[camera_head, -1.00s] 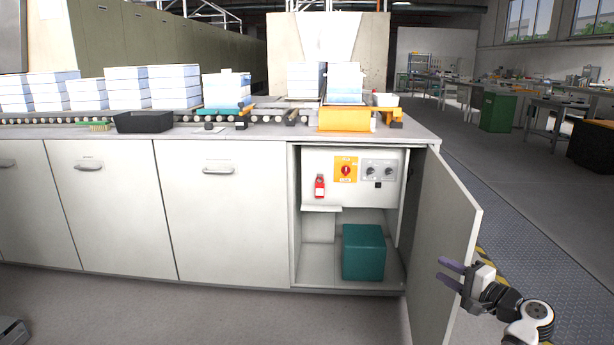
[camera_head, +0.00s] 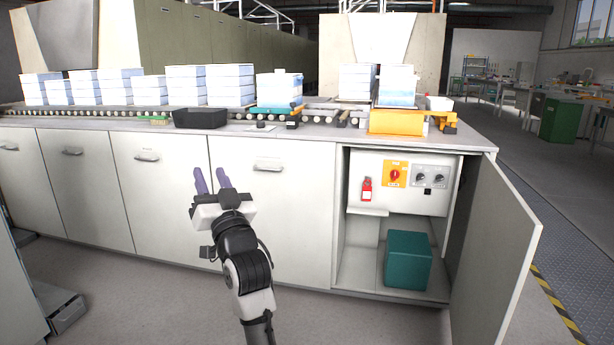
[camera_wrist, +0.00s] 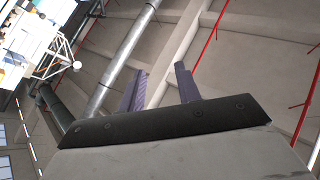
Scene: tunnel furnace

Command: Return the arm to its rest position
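My gripper (camera_head: 212,181) is raised in front of the closed white cabinet doors, left of the open compartment, with its two purple fingers pointing up. The fingers are apart with nothing between them. In the wrist view the gripper (camera_wrist: 160,88) also shows its fingers apart and empty, against the ceiling. The gripper appears clear of the cabinet.
The open cabinet door (camera_head: 495,245) swings out at the right. Its compartment holds a control panel (camera_head: 405,182) and a teal box (camera_head: 407,260). The counter above carries a black tray (camera_head: 200,118), an orange block (camera_head: 397,122) and white stacks. The floor ahead is grey and bare.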

